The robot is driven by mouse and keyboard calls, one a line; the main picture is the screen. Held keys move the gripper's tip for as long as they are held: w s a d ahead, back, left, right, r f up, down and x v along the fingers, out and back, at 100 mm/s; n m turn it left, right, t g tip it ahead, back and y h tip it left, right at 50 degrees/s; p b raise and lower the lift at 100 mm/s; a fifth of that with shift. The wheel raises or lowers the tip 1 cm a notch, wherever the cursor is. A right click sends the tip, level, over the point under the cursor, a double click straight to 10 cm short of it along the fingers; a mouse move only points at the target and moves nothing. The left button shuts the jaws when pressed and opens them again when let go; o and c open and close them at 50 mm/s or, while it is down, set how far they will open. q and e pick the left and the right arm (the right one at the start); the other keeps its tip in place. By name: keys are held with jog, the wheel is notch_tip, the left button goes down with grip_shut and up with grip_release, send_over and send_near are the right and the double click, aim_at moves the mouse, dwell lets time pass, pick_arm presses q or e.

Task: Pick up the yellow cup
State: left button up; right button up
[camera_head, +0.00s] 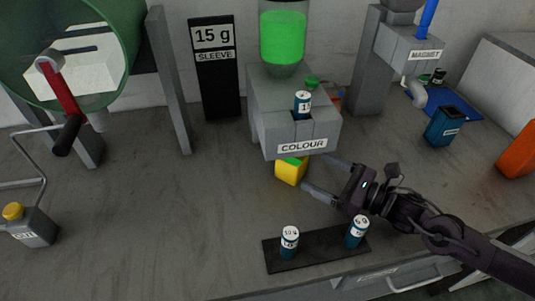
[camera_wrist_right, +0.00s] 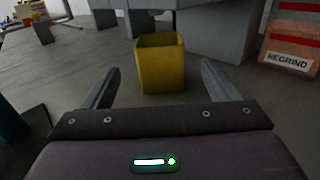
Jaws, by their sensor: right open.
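The yellow cup (camera_head: 290,171) stands on the grey bench under the front of the COLOUR dispenser, with some green showing at its top. In the right wrist view the yellow cup (camera_wrist_right: 160,64) is upright, square and open-topped, just ahead of my fingers and roughly centred between them. My right gripper (camera_head: 318,176) is open, with one finger on each side of the line to the cup; I see no contact. It also shows in the right wrist view (camera_wrist_right: 160,85), empty. My left gripper is not in view.
The COLOUR dispenser (camera_head: 262,105) overhangs the cup. A dark tray (camera_head: 320,252) with two labelled cylinders (camera_head: 289,241) lies in front. A MAGNET unit (camera_head: 408,52), a blue container (camera_head: 443,128) and an orange REGRIND box (camera_wrist_right: 291,40) are to the right. The bench's left middle is clear.

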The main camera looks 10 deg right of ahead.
aim_at(304, 164)
jog(key=shift+w+a, duration=0.4)
jog(key=shift+w, duration=0.05)
jog(key=shift+x, duration=0.95)
jog(key=x, duration=0.4)
jog(key=shift+r, duration=0.1)
jog(key=shift+w+a+p, duration=0.3)
jog(key=shift+w+a, duration=0.05)
jog(key=shift+a, duration=0.1)
jog(key=c, duration=0.6)
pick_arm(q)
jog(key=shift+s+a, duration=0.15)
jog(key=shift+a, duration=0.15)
pick_arm(e)
jog(key=c, duration=0.6)
jog(key=shift+o, duration=0.2)
